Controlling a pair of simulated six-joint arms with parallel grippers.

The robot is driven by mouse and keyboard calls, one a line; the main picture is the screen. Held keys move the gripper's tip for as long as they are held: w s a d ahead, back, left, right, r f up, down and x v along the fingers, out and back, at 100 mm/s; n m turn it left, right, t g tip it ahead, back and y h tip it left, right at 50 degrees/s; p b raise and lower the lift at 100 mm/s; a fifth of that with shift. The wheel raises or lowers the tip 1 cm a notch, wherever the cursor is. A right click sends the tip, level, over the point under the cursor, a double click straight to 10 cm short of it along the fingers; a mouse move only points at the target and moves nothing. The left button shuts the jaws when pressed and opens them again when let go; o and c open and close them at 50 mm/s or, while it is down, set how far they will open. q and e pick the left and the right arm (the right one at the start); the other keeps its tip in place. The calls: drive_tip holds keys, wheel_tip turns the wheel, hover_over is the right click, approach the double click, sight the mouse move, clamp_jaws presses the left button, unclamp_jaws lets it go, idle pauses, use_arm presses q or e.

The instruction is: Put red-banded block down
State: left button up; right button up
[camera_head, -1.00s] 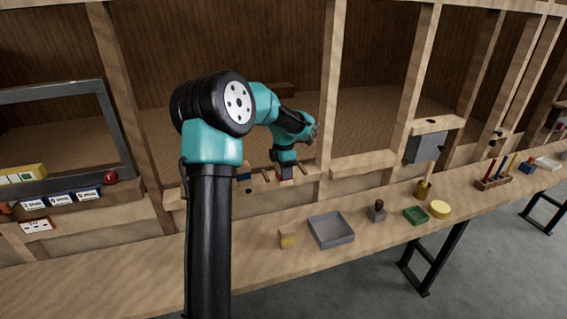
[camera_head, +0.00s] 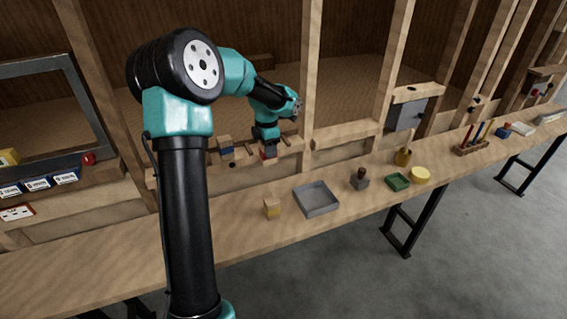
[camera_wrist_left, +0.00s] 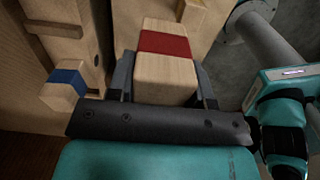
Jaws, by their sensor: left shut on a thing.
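The red-banded block (camera_wrist_left: 165,52) is pale wood with a red band around its middle. It sits between the two fingers of my left gripper (camera_wrist_left: 163,80) in the left wrist view, and the gripper is shut on it. In the head view my left gripper (camera_head: 267,148) is at the narrow wooden ledge on the wall, with the block (camera_head: 268,152) small and partly hidden below the wrist. I cannot tell whether the block touches the ledge. My right gripper is not in view.
A blue-banded block (camera_head: 225,146) stands on the ledge to the left, also in the left wrist view (camera_wrist_left: 65,88).

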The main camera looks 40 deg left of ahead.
use_arm(q)
drive_tip(key=d+f+m, duration=0.4)
drive_tip(key=d+f, duration=0.3)
drive_tip(key=d, duration=0.4)
drive_tip(key=s+d+f+m, duration=0.1)
drive_tip(key=d+f+m, duration=0.4)
drive_tip(key=d, duration=0.6)
wheel_tip(320, 180, down, 3)
drive_tip(key=shift+d+r, duration=0.1)
drive_tip(key=shift+d, duration=0.05)
drive_tip(key=w+a, duration=0.3)
drive_tip(key=w, duration=0.1)
drive_tip(key=w+a+f, duration=0.1)
drive_tip(key=w+a, duration=0.2)
drive_tip(key=w, duration=0.1)
drive_tip(key=w+a, duration=0.3)
drive_tip(key=w, duration=0.2)
drive_tip(key=shift+a+f, duration=0.15)
drive_tip(key=shift+f, duration=0.1)
drive_tip(key=shift+f, duration=1.75)
drive_tip(key=shift+f, duration=0.15)
